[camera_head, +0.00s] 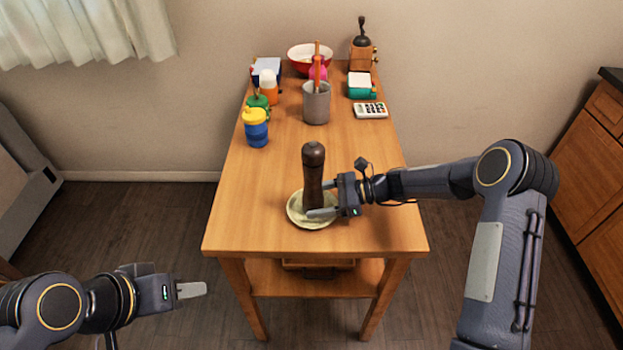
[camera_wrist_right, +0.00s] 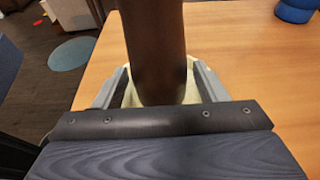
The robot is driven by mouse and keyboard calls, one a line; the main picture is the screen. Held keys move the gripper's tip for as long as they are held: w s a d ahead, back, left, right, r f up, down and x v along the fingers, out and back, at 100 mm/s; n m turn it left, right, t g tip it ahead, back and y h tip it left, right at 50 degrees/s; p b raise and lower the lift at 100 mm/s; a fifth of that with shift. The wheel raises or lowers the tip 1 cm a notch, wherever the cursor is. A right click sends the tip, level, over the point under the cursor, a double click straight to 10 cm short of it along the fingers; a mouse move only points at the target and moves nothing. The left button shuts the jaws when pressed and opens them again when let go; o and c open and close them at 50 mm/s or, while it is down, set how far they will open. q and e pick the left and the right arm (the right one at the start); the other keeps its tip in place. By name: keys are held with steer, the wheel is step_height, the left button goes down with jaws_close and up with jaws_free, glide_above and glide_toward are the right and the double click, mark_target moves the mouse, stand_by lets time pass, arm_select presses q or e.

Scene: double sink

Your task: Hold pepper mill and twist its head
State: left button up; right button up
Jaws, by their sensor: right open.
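The dark brown pepper mill (camera_head: 313,170) stands upright on a pale round plate (camera_head: 298,217) near the front of the wooden table. My right gripper (camera_head: 322,199) reaches in from the right, low on the mill, with one finger on each side of it. In the right wrist view the mill (camera_wrist_right: 155,45) is between the two open fingers (camera_wrist_right: 158,90), with a gap visible on each side. The mill's head is out of that view. My left gripper (camera_head: 190,290) is off the table at lower left, seen edge-on, away from the mill; its finger gap is hidden.
Behind the mill stand a grey utensil holder (camera_head: 316,104), a blue cup with yellow lid (camera_head: 255,128), a calculator (camera_head: 370,110), a red bowl (camera_head: 308,56) and a coffee grinder (camera_head: 362,50). The tabletop (camera_head: 245,190) left of the plate is clear.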

steer(key=shift+a, duration=0.1)
steer(key=shift+c, duration=0.4)
steer(key=c, duration=0.5)
steer(key=c, duration=0.3)
stand_by(0.9)
